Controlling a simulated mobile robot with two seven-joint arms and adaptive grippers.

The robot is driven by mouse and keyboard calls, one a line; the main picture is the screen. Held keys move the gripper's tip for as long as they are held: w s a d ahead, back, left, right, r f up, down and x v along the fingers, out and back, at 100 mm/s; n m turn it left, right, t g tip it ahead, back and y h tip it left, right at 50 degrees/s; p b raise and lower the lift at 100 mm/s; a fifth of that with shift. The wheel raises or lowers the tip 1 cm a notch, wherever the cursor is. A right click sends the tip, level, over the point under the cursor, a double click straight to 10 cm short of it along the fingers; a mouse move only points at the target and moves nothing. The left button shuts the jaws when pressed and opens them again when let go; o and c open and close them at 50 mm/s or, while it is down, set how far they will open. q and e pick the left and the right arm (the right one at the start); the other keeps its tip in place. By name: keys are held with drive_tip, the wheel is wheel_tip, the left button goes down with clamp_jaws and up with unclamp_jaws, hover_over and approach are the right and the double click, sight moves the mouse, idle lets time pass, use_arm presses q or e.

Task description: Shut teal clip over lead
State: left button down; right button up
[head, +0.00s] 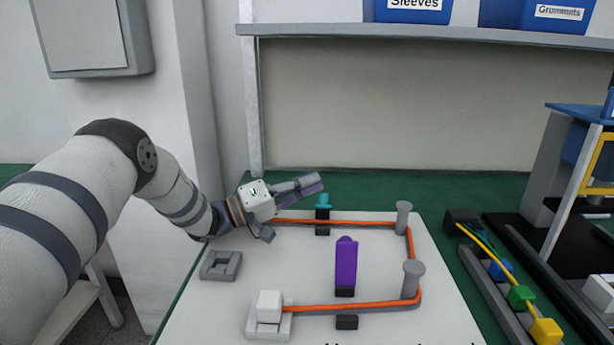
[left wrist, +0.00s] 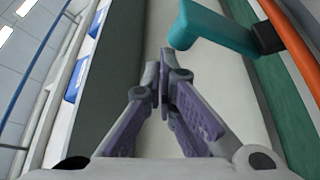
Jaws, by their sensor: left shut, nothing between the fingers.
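The teal clip (head: 323,203) stands up from its dark base at the back edge of the white board (head: 385,260). The orange lead (head: 365,223) runs past this base, around two grey posts, and back to a white block (head: 269,305). My left gripper (head: 319,184) is shut and empty, its fingertips just above and beside the teal clip's top. In the left wrist view, the clip's teal arm (left wrist: 215,32) sticks out from its dark base, to the right of the shut fingertips (left wrist: 162,75) and apart from them in the picture. My right gripper is not in view.
A purple clip (head: 346,262) stands upright mid-board. Grey posts (head: 404,218) and (head: 412,280) rise on the right. A grey square holder (head: 220,265) lies at left. A shelf with blue bins (head: 412,10) is behind; a rack with coloured connectors (head: 520,295) is at right.

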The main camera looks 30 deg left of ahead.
use_arm(q)
drive_tip(key=shift+s+d+f, duration=0.25)
drive_tip(key=shift+s+f, duration=0.05)
drive_tip(key=shift+s, duration=0.25)
idle(0.4)
wheel_tip(320, 180, up, 10)
idle(0.3)
